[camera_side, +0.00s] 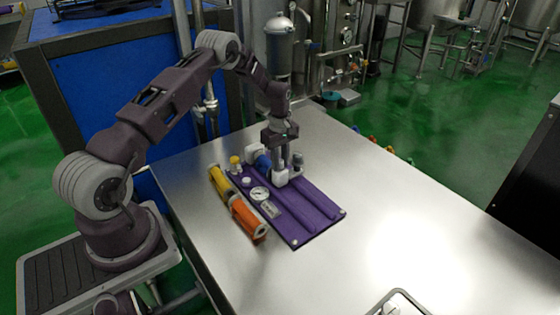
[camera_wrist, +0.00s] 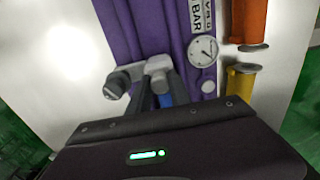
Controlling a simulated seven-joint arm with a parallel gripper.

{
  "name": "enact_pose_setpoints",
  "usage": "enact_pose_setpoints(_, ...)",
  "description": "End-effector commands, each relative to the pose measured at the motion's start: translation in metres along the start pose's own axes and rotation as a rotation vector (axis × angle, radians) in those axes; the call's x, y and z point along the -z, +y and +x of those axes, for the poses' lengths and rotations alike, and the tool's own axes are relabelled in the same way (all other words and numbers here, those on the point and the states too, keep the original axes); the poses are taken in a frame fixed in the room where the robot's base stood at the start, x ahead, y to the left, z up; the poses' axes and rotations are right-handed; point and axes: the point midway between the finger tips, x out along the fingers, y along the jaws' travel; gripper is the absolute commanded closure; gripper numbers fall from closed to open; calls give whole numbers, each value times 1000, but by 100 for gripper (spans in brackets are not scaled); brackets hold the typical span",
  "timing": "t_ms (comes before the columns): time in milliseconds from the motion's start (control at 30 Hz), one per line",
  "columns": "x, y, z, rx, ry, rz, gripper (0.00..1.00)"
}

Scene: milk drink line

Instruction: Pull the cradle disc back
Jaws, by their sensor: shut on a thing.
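The purple cradle board (camera_side: 304,217) lies on the steel table, with raised lengthwise channels; it also shows in the wrist view (camera_wrist: 125,30). My gripper (camera_side: 287,167) points down over the far end of the board. In the wrist view my gripper (camera_wrist: 160,88) is shut on a pale grey piece (camera_wrist: 158,64), which looks like the cradle disc; the fingers hide much of it. In the side view the pale piece (camera_side: 281,178) shows low at the fingertips. A blue cylinder (camera_side: 262,163) lies right beside it. A dark grey knob (camera_wrist: 118,82) is on the other side.
A pressure gauge (camera_side: 260,194) sits on the board. A yellow cylinder (camera_side: 220,183) and an orange cylinder (camera_side: 247,217) lie along its left side. A small yellow-capped part (camera_side: 235,163) stands near the far end.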

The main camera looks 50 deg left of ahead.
Motion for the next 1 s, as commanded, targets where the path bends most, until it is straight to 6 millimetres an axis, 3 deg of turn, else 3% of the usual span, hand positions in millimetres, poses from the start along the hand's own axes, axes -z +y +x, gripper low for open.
enact_pose_setpoints(500,-5,1,-1,-2,0,1,100)
enact_pose_setpoints(567,-16,1,-1,-1,-1,3,100)
enact_pose_setpoints(900,-109,2,-1,-3,-1,5,100)
enact_pose_setpoints(1000,-126,2,-2,-4,0,3,100)
